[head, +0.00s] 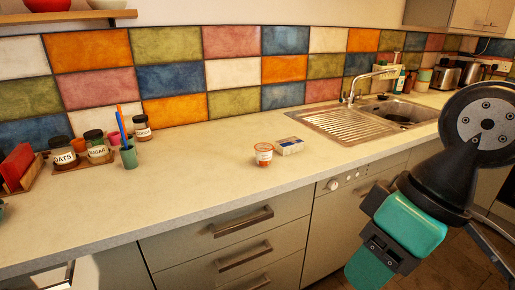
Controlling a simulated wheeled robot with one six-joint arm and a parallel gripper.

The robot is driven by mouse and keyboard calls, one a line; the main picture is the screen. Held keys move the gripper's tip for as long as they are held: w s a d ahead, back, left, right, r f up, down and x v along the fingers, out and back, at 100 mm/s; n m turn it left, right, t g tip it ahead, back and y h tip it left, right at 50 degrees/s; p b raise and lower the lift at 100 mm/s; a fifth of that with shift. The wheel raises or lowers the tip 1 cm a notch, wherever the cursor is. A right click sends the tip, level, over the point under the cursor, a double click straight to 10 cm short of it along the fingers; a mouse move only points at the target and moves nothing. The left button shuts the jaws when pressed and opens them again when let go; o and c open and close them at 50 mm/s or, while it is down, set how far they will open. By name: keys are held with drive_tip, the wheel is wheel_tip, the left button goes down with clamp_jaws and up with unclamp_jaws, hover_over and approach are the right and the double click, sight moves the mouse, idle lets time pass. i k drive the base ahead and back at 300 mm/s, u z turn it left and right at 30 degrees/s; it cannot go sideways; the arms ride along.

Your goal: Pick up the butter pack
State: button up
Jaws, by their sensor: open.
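The butter pack (289,147) looks like a small rectangular pack, pale with a bluish top. It lies on the light countertop (215,185), left of the sink's drainboard. An orange and white tub (263,155) stands just left of it and a little nearer the counter's front edge. The pack is mostly unobstructed. Teal and black links of my arm fill the right side of the view, well away from the pack. My gripper's fingers do not show.
The sink (400,112) with its tap (351,92) lies right of the pack. Jars (63,152) and a green cup with pens (128,157) stand at the left. Drawers (240,235) are below the counter. The counter between cup and tub is clear.

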sight(285, 146)
drive_tip(key=i, duration=1.65)
